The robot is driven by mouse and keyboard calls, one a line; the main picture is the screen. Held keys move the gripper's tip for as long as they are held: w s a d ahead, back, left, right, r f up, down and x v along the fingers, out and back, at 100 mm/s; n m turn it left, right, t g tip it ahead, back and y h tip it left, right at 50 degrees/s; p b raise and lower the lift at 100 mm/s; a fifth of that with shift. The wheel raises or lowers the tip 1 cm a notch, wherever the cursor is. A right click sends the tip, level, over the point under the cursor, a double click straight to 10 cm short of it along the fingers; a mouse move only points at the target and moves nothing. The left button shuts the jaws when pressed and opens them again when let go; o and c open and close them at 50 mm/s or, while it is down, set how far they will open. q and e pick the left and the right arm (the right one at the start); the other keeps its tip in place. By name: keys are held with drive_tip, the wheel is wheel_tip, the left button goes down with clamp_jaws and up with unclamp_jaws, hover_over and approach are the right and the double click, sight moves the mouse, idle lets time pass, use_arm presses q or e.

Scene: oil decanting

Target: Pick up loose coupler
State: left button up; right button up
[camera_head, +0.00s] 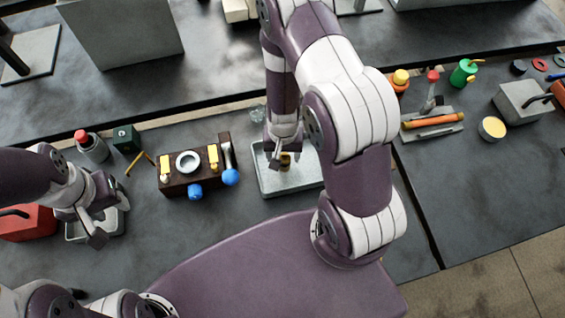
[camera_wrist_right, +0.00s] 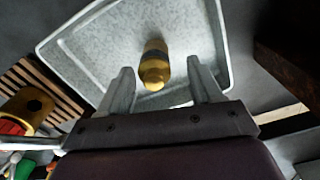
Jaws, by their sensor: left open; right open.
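The loose coupler (camera_wrist_right: 154,66) is a small brass-yellow cylinder with a dark band, lying in a grey tray (camera_wrist_right: 85,50). In the head view the coupler (camera_head: 285,162) shows just beneath my right gripper (camera_head: 284,143), and the tray (camera_head: 272,185) surrounds it. In the right wrist view my right gripper (camera_wrist_right: 160,88) is open, with the coupler between and slightly beyond its fingertips; I see no contact. My left gripper (camera_head: 105,220) is open at the left, above a small grey tray (camera_head: 112,228). My right arm hides part of the coupler's tray.
Left of the coupler's tray stands a dark block (camera_head: 173,186) with brass fittings and blue knobs (camera_head: 230,177). A red container (camera_head: 28,222) is at far left. A grey box (camera_head: 523,100) and an orange-handled tool (camera_head: 433,121) lie at right.

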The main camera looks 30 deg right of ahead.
sight(285, 161)
drive_tip(key=f, duration=0.2)
drive_tip(key=f+b, duration=0.1)
drive_tip(key=shift+s+d+f, duration=0.15)
drive_tip(key=shift+s, duration=0.1)
drive_tip(key=shift+s+f, duration=0.1)
drive_tip(key=shift+s, duration=0.1)
drive_tip(key=shift+w, duration=0.2)
drive_tip(key=c, duration=0.9)
drive_tip(key=shift+c, duration=1.1)
drive_tip(key=shift+s, duration=0.1)
